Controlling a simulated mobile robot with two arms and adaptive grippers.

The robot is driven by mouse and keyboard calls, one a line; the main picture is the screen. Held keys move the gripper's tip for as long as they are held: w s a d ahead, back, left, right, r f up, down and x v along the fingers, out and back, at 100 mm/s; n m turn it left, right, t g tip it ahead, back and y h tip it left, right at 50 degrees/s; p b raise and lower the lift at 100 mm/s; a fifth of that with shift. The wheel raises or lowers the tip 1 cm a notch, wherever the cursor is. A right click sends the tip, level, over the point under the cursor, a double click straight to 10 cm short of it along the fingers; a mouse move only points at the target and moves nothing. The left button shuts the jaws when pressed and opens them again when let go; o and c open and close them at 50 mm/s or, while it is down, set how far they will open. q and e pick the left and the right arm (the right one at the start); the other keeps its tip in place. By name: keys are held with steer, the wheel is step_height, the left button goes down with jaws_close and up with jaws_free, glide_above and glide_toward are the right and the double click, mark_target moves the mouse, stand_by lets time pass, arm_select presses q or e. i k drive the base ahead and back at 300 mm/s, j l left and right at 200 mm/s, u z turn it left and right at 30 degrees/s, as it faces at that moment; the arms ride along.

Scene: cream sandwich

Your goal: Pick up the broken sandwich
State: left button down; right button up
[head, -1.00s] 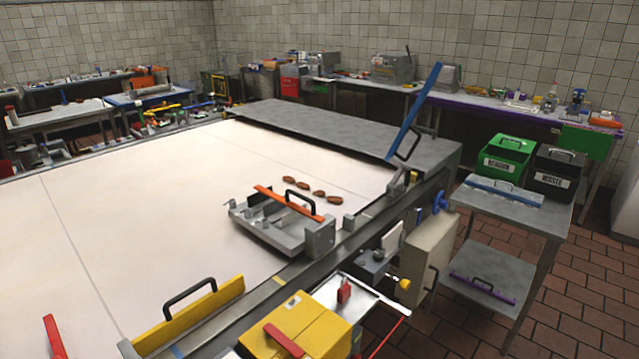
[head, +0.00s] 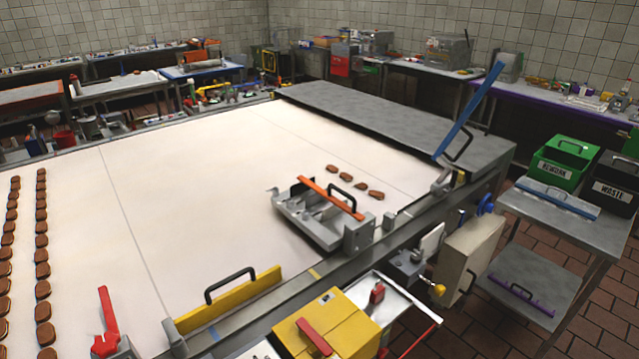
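Several brown sandwiches (head: 346,177) lie in a short slanting row on the white belt (head: 200,200), just behind a grey metal fixture with an orange bar. Two long columns of brown sandwiches (head: 42,265) lie at the belt's left side, running toward the front edge. They are too small in view to tell which one is broken. Neither of my grippers shows in the head view.
A grey fixture (head: 310,219) with an orange handled bar and a yellow handled guard (head: 229,303) stand along the belt's near edge. Green REWORK (head: 566,161) and black WASTE (head: 617,183) bins stand on a side table at right. A blue bar (head: 468,110) rises over the far belt end.

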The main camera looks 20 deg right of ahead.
mark_target(362, 186)
steer(key=i+l+u, duration=0.15)
steer(key=l+u, duration=0.25)
steer(key=l, duration=0.35)
steer(key=l+u, duration=0.45)
steer(key=l, duration=0.35)
